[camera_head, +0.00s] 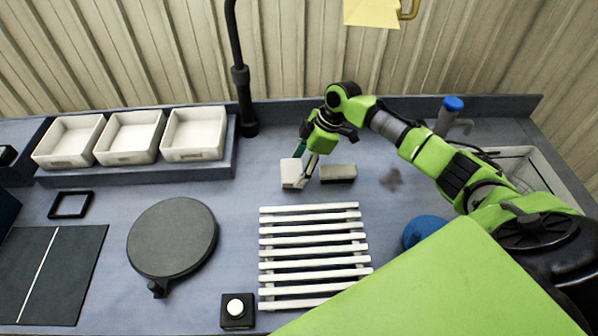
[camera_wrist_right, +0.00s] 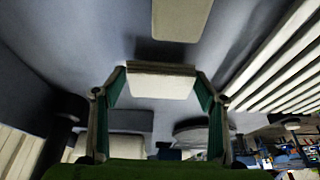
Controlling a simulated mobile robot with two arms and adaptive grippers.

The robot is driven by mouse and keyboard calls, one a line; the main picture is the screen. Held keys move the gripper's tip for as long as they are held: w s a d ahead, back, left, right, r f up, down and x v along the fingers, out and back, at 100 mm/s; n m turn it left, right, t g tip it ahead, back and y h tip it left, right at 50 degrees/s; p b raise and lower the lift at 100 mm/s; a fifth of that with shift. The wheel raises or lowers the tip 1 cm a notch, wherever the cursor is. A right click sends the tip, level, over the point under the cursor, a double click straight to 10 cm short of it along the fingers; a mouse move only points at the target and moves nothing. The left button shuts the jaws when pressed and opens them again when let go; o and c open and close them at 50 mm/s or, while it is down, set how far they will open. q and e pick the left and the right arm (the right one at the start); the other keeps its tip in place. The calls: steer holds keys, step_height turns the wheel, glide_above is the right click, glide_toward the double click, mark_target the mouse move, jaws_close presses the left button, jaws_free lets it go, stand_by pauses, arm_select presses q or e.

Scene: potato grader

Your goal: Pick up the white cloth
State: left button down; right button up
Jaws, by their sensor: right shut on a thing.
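The white cloth (camera_head: 291,174) is a small folded white block at the back middle of the blue-grey bench in the head view. My right gripper (camera_head: 305,166) reaches down to it from above and is shut on it. In the right wrist view the cloth (camera_wrist_right: 160,85) sits between the two green-padded fingers of the right gripper (camera_wrist_right: 160,76). Whether it touches the bench is hard to tell. My left gripper is not in view.
A grey-beige block (camera_head: 338,172) lies just right of the cloth. A white slatted rack (camera_head: 313,242) is in front. A black lamp post (camera_head: 243,100) stands behind left, near white bins (camera_head: 194,154). A round dark plate (camera_head: 172,238) lies left.

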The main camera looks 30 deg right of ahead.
steer(key=s+d+r+b, duration=0.5)
steer(key=s+r+b, duration=0.1)
steer(key=s+r, duration=0.5)
steer(key=shift+s+r, duration=0.15)
steer(key=shift+s, duration=0.9)
steer(key=shift+o, duration=0.6)
